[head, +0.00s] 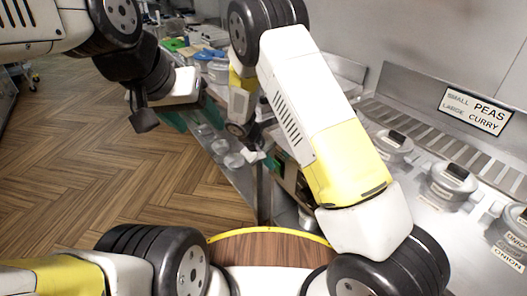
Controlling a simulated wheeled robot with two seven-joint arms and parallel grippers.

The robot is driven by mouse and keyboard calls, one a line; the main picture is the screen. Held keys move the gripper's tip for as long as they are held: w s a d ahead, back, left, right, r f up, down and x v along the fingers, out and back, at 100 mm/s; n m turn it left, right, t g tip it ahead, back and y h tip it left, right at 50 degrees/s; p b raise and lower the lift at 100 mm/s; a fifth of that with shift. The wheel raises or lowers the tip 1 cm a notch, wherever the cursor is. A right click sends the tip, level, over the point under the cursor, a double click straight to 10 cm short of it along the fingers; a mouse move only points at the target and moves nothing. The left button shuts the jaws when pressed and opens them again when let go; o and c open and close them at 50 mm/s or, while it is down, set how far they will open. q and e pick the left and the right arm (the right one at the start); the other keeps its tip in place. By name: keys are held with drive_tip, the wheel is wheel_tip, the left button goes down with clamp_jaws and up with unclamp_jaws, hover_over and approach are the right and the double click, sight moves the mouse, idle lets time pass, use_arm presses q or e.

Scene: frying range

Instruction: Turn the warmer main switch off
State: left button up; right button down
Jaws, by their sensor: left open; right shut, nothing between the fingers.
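I cannot make out the warmer main switch. Part of a unit with a dark and green front (283,168) shows below the counter, largely hidden by my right arm. My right gripper (250,146) is shut and empty, pointing down beside that unit; its tips are small and partly lost against the clutter. Whether it touches anything there cannot be told. My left gripper (168,112) is open and empty, held over the floor to the left of the counter.
A metal counter runs along the right with several lidded pots (450,184) and a PEAS and CURRY sign (478,110). Clear containers (228,154) stand on a shelf in the middle. Blue-lidded tubs (217,68) are further back. The wooden floor (90,160) at left is clear.

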drive_tip(key=shift+w+d, duration=0.15)
drive_tip(key=shift+d, duration=0.05)
drive_tip(key=shift+w+d+r+g+y, duration=0.2)
drive_tip(key=shift+w+d+g+y, duration=0.1)
drive_tip(key=shift+d+y, duration=0.15)
drive_tip(key=shift+a, duration=0.1)
drive_tip(key=shift+r, duration=0.75)
drive_tip(key=shift+s, duration=0.1)
